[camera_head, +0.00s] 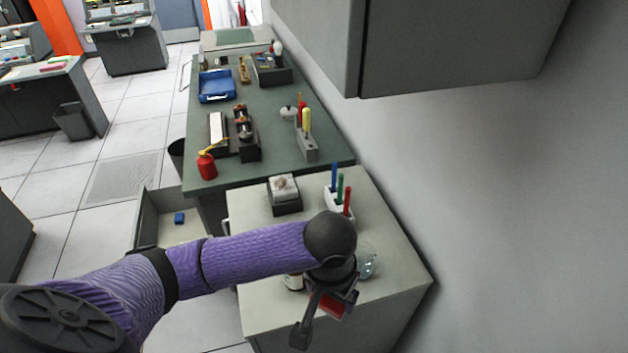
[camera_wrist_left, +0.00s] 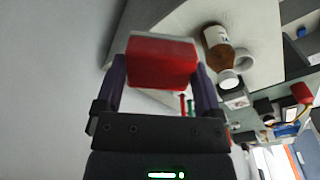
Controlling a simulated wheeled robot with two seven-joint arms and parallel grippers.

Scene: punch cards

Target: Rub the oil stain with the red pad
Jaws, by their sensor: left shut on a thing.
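My left gripper (camera_head: 325,311) is over the near part of the pale cabinet top (camera_head: 258,240). It is shut on the red pad (camera_head: 333,304), which has a pale back layer. In the left wrist view the red pad (camera_wrist_left: 161,66) sits between the two purple fingers of the left gripper (camera_wrist_left: 162,78). I cannot make out the oil stain in either view; my arm and gripper hide part of the cabinet top. Whether the pad touches the top cannot be told. My right gripper is not in view.
A brown bottle (camera_wrist_left: 219,48) stands close to the pad; its lower part (camera_head: 294,283) shows beside my wrist. A glass jar (camera_head: 367,262), a pen holder (camera_head: 337,203) and a box with a white block (camera_head: 284,192) share the top. An open drawer (camera_head: 160,212) is at left.

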